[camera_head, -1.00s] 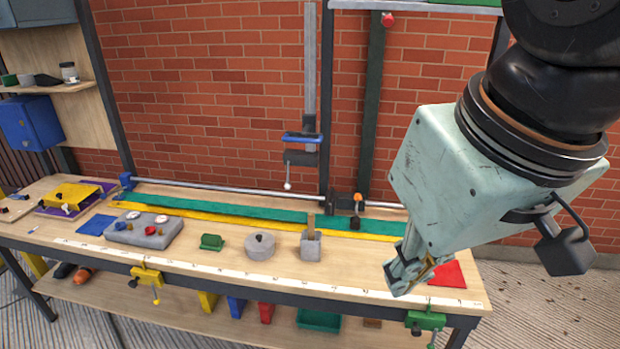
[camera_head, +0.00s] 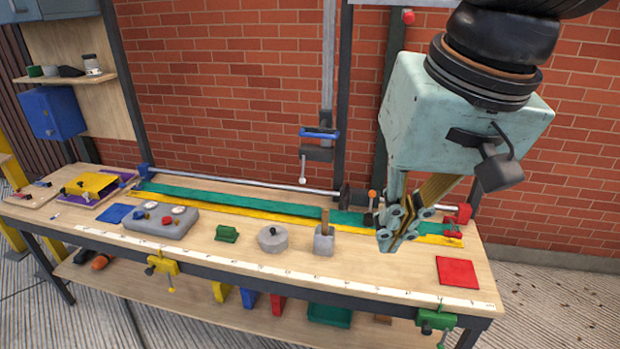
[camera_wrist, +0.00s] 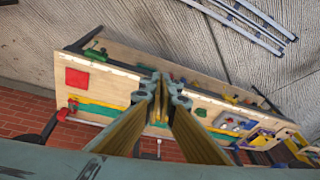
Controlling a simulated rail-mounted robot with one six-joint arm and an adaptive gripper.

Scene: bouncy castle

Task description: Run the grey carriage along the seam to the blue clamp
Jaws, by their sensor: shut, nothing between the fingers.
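A dark grey carriage (camera_head: 356,197) with an orange-topped knob sits on the silver rail (camera_head: 250,183) near its right end. The blue clamp (camera_head: 144,172) holds the rail's left end. A seam (camera_head: 270,212) runs where a green strip (camera_head: 240,202) meets a yellow strip (camera_head: 215,208), in front of the rail. My gripper (camera_head: 385,243) is shut and empty, pointing down just right and in front of the carriage, apart from it as far as I can tell. The shut fingers (camera_wrist: 163,88) also show in the wrist view, hiding part of the bench.
A red clamp (camera_head: 460,214) stands at the rail's right end. A post with a blue-handled tool (camera_head: 318,140) hangs behind the rail. A grey block with a wooden handle (camera_head: 324,238), a round grey weight (camera_head: 272,238) and a green block (camera_head: 227,233) stand in front. A red square (camera_head: 457,272) lies right.

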